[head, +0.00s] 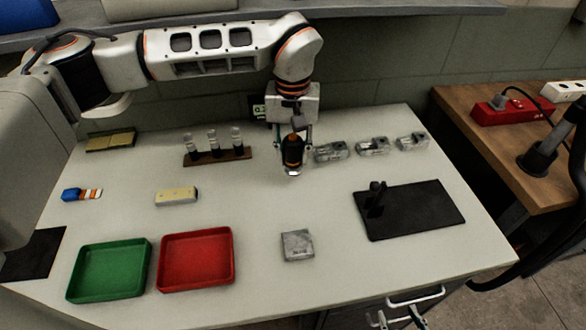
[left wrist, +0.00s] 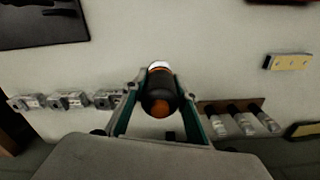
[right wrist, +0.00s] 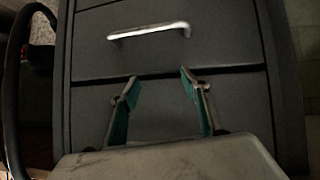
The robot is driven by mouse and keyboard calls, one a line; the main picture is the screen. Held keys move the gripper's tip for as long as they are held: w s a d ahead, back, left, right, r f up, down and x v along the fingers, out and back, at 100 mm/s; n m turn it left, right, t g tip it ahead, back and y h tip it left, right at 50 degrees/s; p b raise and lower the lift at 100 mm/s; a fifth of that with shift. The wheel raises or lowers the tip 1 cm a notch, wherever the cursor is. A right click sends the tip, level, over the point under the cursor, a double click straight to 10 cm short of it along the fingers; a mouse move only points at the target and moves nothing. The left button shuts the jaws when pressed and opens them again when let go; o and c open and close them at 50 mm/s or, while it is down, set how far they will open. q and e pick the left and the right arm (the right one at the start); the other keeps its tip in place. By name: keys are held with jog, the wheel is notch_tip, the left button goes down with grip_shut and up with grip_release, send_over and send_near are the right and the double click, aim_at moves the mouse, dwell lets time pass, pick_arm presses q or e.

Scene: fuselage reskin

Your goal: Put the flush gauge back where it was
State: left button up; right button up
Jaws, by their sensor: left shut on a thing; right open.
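The flush gauge appears to be the black cylinder with orange bands and a pale lower end (head: 292,152). It stands upright in my left gripper (head: 292,146), in front of the back wall. The left wrist view shows the gauge (left wrist: 160,95) squarely between the two fingers of my left gripper (left wrist: 158,88). I cannot tell whether its lower end touches the table. My right gripper (right wrist: 158,80) is open and empty in front of a grey drawer unit. Its fingertips also show at the bottom edge of the head view (head: 400,318).
Several clear-and-grey blocks (head: 331,151) stand right of the gauge, and a wooden rack with vials (head: 217,157) left. A black plate with an upright post (head: 425,208) lies at right. Green (head: 75,285) and red (head: 196,286) trays and a grey block (head: 297,245) are in front. The table's middle is clear.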

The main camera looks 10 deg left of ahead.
aim_at(293, 135)
pick_arm(q)
jog(key=shift+f, duration=2.55)
jog(key=shift+f, duration=0.1)
jog(key=o, duration=1.2)
notch_tip(293, 135, up, 12)
jog(key=shift+r, duration=0.1)
